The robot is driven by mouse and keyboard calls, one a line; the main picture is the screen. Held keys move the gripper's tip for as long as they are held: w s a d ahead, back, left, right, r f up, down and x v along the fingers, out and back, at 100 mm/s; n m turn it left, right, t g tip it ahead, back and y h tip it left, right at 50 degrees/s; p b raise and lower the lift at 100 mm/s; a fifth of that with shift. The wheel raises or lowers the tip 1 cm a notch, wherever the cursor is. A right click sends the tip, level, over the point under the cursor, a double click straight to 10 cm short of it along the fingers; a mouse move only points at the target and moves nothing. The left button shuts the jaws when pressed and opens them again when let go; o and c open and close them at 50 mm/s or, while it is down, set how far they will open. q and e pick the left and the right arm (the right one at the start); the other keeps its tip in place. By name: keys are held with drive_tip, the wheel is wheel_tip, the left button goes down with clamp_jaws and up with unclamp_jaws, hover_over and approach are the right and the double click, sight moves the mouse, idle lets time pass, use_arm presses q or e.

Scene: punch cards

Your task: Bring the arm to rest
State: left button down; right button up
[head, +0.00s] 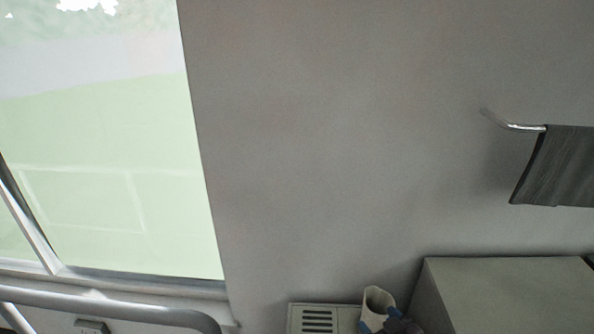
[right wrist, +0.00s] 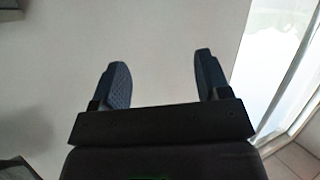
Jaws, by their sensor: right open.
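My right gripper shows in the right wrist view (right wrist: 160,62). Its two dark blue, textured fingers stand wide apart with nothing between them, in front of a plain pale surface. In the head view only a small dark blue part, apparently of the right gripper (head: 402,325), shows at the bottom edge, beside a white, open-topped piece (head: 376,304). I cannot tell whether the two touch. My left gripper is not in view. No punch cards can be made out.
A pale panel with dark slots (head: 296,318) is at the bottom centre, left of a grey box-like cabinet (head: 500,290). A dark towel (head: 560,165) hangs from a metal bar (head: 520,127). A window (head: 110,170) and metal rail (head: 110,308) are left. The wall between is bare.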

drive_tip(key=s+d+f+m+h, duration=0.1)
drive_tip(key=s+d+f, duration=0.2)
drive_tip(key=s, duration=0.3)
drive_tip(key=s+d+f+m+g+h+b, duration=0.1)
drive_tip(key=s+d+f+m+h, duration=0.1)
drive_tip(key=s, duration=0.3)
drive_tip(key=s+d+f+m+h, duration=0.1)
drive_tip(key=s+d+f, duration=0.2)
drive_tip(key=s, duration=0.3)
drive_tip(key=shift+s+d+f, duration=0.3)
drive_tip(key=shift+d+f, duration=0.05)
drive_tip(key=shift+d, duration=0.35)
